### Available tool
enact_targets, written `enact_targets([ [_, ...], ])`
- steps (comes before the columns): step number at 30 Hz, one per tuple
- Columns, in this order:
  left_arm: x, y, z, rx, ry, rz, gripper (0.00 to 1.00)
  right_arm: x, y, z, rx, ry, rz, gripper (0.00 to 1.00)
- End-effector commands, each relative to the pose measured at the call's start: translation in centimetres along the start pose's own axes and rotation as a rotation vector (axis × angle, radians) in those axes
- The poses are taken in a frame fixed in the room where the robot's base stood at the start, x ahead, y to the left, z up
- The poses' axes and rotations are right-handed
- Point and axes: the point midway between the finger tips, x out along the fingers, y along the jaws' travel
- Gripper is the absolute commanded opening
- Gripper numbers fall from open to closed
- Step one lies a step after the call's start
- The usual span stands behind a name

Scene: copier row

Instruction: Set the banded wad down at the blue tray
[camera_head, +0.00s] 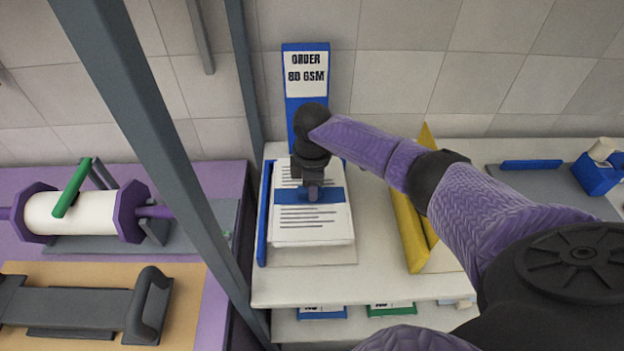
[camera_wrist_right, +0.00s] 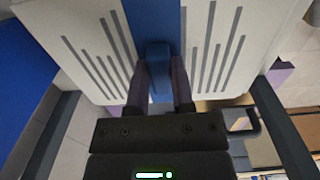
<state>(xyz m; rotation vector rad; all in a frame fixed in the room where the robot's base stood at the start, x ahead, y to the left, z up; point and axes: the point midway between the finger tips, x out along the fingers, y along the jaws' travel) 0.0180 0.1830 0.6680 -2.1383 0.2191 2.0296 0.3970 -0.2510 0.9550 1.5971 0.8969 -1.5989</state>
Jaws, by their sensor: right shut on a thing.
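The banded wad (camera_head: 300,232) is a white stack of printed sheets with a blue band across its middle. My right gripper (camera_head: 312,189) is over the wad and shut on a blue tab at its band; the wrist view shows both fingers (camera_wrist_right: 160,84) around this tab, with the wad (camera_wrist_right: 92,50) filling much of the view. The blue tray (camera_head: 263,222) shows a blue wall along the wad's left side. The wad is over the tray area and hides most of it; I cannot tell whether it touches the bottom. My left gripper is not in view.
A blue sign (camera_head: 306,75) reading "ORDER 80 GSM" stands behind. A yellow divider (camera_head: 408,230) is to the right on the white shelf (camera_head: 375,285). A grey post (camera_head: 165,140) crosses at left, before a white roll (camera_head: 85,214) with purple ends.

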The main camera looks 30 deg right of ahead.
Motion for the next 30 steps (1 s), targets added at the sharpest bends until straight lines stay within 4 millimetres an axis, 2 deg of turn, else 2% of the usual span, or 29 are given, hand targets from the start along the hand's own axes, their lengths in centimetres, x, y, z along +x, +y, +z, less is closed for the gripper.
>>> enact_targets([
  [3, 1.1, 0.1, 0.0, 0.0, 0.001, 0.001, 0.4, 1.7, 0.0, -0.1, 0.001, 0.001, -0.002, 0.0],
  [12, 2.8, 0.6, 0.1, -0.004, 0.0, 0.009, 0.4, 4.7, 0.0, 0.0, 0.0, 0.001, -0.001, 0.0],
  [26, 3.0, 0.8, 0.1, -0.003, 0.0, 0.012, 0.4, 5.4, 0.0, 0.0, 0.001, 0.001, 0.0, 0.0],
  [27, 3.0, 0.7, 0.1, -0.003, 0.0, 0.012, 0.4, 5.4, 0.0, 0.0, 0.001, 0.001, 0.0, 0.31],
  [30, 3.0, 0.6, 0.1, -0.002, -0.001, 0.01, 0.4, 5.4, 0.0, 0.0, 0.001, 0.001, 0.0, 0.52],
])
